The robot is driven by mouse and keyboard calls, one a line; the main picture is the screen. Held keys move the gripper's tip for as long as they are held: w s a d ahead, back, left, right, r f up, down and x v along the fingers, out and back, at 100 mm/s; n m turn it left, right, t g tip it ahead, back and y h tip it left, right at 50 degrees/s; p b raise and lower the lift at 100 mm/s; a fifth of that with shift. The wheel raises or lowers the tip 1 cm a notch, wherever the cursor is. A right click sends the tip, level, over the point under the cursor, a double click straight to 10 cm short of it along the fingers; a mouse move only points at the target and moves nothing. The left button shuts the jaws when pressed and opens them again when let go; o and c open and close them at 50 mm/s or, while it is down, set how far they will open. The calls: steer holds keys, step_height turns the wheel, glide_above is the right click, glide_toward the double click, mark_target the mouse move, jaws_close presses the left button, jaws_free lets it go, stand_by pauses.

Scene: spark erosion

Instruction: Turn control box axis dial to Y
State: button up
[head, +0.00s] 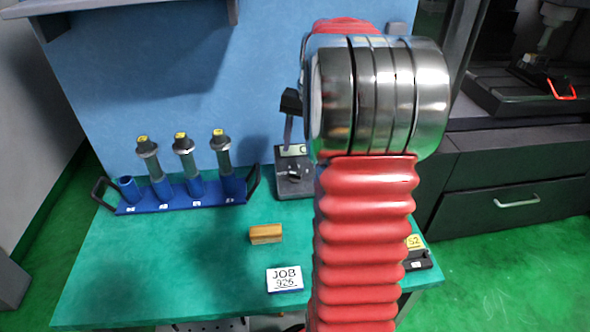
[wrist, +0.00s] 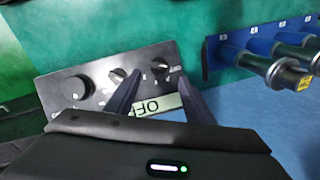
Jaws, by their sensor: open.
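The control box (wrist: 106,72) is a dark panel in the wrist view, with a large round knob (wrist: 76,88), a small middle dial (wrist: 118,75) and a small right dial (wrist: 160,65). A pale display reading OFF (wrist: 160,105) appears reversed in orientation. Small white marks surround the dials; I cannot read clearly which is X, Y or Z. My gripper (wrist: 158,76) is open, its two dark fingers spread either side of the right dial; contact cannot be told. In the head view the control box (head: 290,187) stands at the table's back, partly hidden by my red arm.
A blue rack (head: 180,205) with several dark-topped holders stands left of the box. A wooden block (head: 266,234), a JOB card (head: 285,279) and a dark item with a yellow 52 tag (head: 416,255) lie on the green table (head: 180,275). The table's front left is clear.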

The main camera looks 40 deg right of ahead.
mark_target(295, 173)
steer(key=f, duration=0.6)
steer(key=w+f, duration=0.1)
steer(key=f, duration=0.2)
steer(key=shift+a, duration=0.35)
